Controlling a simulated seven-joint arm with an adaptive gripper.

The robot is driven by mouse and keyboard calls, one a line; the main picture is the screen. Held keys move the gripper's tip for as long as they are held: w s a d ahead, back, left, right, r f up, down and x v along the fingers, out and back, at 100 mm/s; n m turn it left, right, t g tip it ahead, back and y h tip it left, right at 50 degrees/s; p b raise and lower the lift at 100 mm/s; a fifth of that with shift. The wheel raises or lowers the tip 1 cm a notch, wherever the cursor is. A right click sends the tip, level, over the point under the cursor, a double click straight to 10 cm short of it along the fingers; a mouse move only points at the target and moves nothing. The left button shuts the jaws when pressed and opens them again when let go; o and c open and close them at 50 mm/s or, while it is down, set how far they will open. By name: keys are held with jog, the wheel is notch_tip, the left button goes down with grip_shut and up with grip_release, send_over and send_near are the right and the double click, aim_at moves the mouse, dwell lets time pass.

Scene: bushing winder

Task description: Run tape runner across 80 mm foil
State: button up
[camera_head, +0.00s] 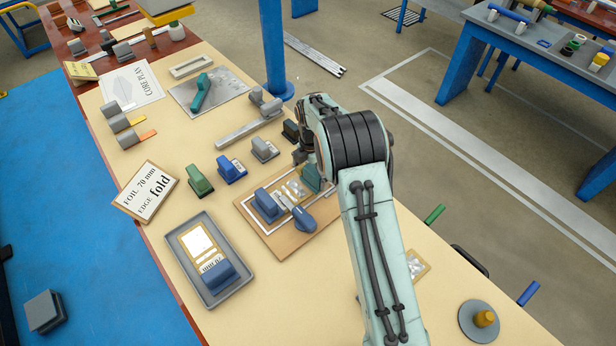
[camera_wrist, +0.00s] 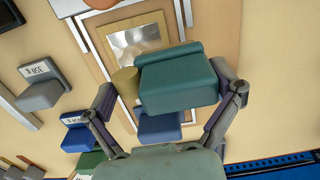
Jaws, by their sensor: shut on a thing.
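My gripper (camera_wrist: 172,105) is shut on a teal block with a brass-coloured roller at its side, which I take to be the tape runner (camera_wrist: 178,80). In the head view the runner (camera_head: 312,178) shows at the far right corner of the wooden board, partly hidden by my arm. My gripper (camera_head: 307,163) is mostly hidden there too. The shiny foil piece (camera_head: 293,189) lies on the board (camera_head: 291,246), next to the runner; it also shows in the wrist view (camera_wrist: 140,45). I cannot tell whether the runner touches the foil or board.
A blue block (camera_head: 268,205) and a rounded blue piece (camera_head: 303,219) are on the board. Green (camera_head: 199,181), blue (camera_head: 231,168) and grey (camera_head: 264,150) blocks stand behind it. A grey tray (camera_head: 194,279) is at the front left. A sign (camera_head: 147,191) reads "FOIL 70 mm EDGE fold".

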aim_at(310, 167)
jog(key=shift+r, duration=2.45)
jog(key=shift+f, duration=0.2)
